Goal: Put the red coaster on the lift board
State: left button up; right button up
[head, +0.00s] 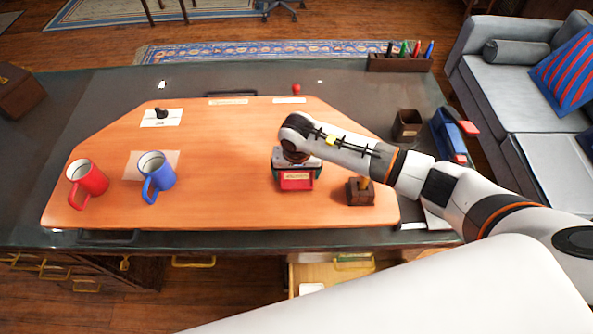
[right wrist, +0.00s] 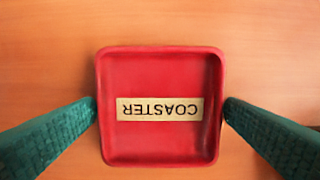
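The red coaster (head: 296,181) is a square tray with a raised rim and a label reading COASTER; it fills the middle of the right wrist view (right wrist: 160,140). My right gripper (head: 296,172) points down at it, with a green finger against each side, shut on it. Whether the coaster rests on the wood or hangs just above it is hard to tell. Under it is a large orange wooden board (head: 230,205) with cut corners and dark handles at its front and back edges, seemingly the lift board. My left gripper is out of view.
A red mug (head: 88,180) and a blue mug (head: 158,175) stand on the board's left. A black object (head: 161,113) sits on a white card behind. A wooden stamp-like block (head: 361,191) is close right of the coaster. A dark cup (head: 407,124) stands off the board.

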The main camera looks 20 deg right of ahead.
aim_at(297, 182)
jog(key=shift+o, duration=0.4)
jog(key=shift+r, duration=0.5)
notch_tip(297, 182, up, 11)
jog(key=s+b, duration=0.1)
jog(key=b, duration=0.2)
jog(key=shift+s+a+r+b, duration=0.15)
jog(key=shift+s+b, duration=0.05)
jog(key=shift+b, duration=0.1)
jog(key=shift+s, duration=0.1)
